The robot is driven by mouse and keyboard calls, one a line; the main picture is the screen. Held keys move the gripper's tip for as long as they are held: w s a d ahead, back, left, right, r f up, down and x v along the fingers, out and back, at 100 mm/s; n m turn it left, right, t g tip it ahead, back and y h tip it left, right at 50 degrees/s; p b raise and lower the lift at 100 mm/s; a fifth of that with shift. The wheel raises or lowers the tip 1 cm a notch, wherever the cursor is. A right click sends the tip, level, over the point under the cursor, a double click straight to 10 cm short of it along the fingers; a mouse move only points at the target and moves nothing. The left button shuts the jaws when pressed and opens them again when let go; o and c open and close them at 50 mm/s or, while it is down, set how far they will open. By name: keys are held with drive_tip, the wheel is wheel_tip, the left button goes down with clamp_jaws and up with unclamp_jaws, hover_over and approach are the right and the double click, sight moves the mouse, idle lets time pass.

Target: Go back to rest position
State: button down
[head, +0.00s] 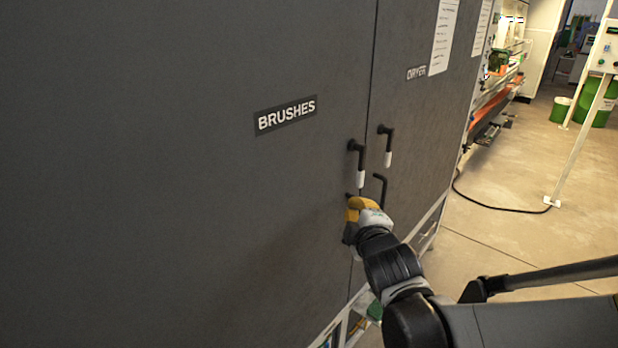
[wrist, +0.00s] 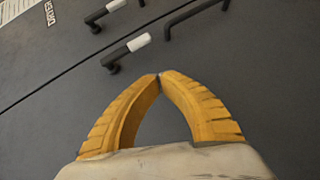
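My gripper (head: 352,218) has yellow fingers and is in front of the dark grey cabinet doors, just below the door handles. In the wrist view, the fingertips of my gripper (wrist: 158,76) meet, with nothing visible between them. A black handle with a white grip (head: 357,163) is on the BRUSHES door, near the seam. A similar handle (head: 387,146) is on the DRYER door. In the wrist view, the BRUSHES handle (wrist: 127,52) lies beyond my fingertips, apart from them.
A plain black pull handle (head: 381,188) is close to my gripper. The BRUSHES door (head: 180,200) fills the left. Open concrete floor (head: 540,240) lies to the right, with a black cable (head: 490,208), a white-framed stand (head: 578,130) and green bins (head: 597,104).

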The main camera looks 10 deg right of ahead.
drive_tip(key=s+a+f+m+g+y+b, duration=0.1)
drive_tip(key=s+a+f+m+g+b, duration=0.3)
drive_tip(key=s+f+m+b, duration=0.9)
drive_tip(key=s+f+g, duration=0.3)
drive_tip(key=s+f, duration=0.2)
drive_tip(key=s, duration=0.2)
drive_tip(key=shift+s+a+f+m+g+y+b, duration=0.15)
drive_tip(key=shift+s+f+m+g+y+b, duration=0.15)
drive_tip(key=shift+y+b, duration=0.1)
